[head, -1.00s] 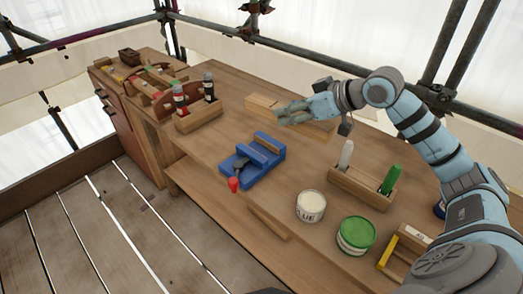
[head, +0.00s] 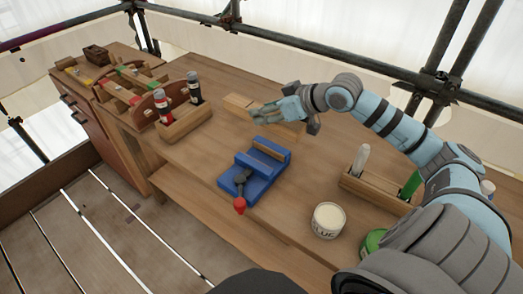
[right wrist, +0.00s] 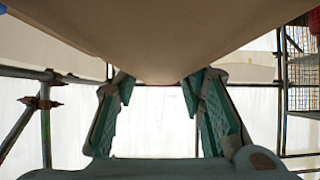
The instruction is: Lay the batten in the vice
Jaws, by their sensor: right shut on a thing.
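The batten (head: 236,103) is a long pale wooden piece toward the back of the bench, beyond the vice. My right gripper (head: 262,114) is shut on it, near its middle; in the right wrist view the wood (right wrist: 160,40) fills the top, between the two fingers. I cannot tell whether the batten is clear of the bench top. The blue vice (head: 252,183) sits on the bench in front of it, with a wooden strip along its jaw and a red-knobbed handle at the front. My left gripper is out of view.
A wooden caddy (head: 185,125) with bottles stands left of the vice. A white tin (head: 328,220), a partly hidden green tin (head: 372,243) and a wooden holder (head: 372,195) stand to the right. The bench (head: 195,165) is clear around the vice.

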